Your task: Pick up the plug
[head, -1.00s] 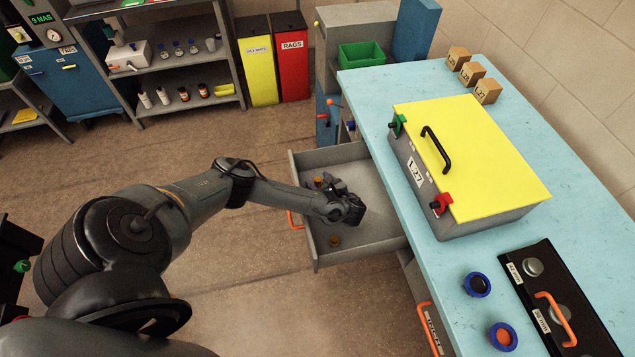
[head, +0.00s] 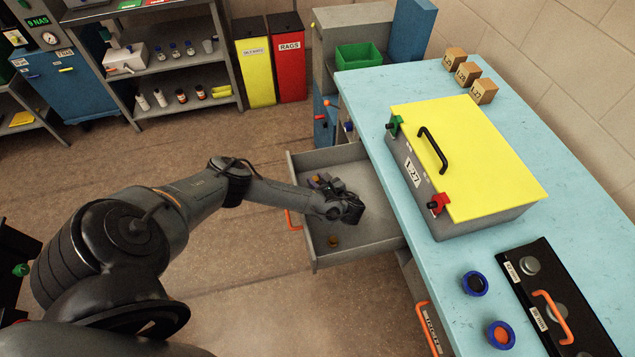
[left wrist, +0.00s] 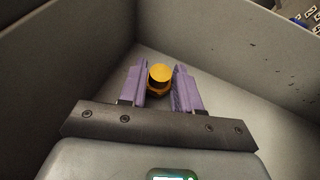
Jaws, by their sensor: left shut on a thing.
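An orange-yellow plug (left wrist: 159,77) shows between the two purple fingers of my left gripper (head: 317,181) in the left wrist view. The gripper is shut on this plug, low inside the open grey drawer (head: 370,190). In the head view the gripper mostly hides the held plug. A second brownish-orange plug (head: 334,241) lies on the drawer floor, nearer the front of the picture and apart from the gripper. My right gripper is not in view.
The drawer walls stand close around my left gripper. On the blue bench (head: 390,120) to the right are a grey case with a yellow lid (head: 470,150), two blue-ringed round parts (head: 474,284) and a black panel with an orange handle (head: 555,315). Small boxes (head: 467,74) stand at the back.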

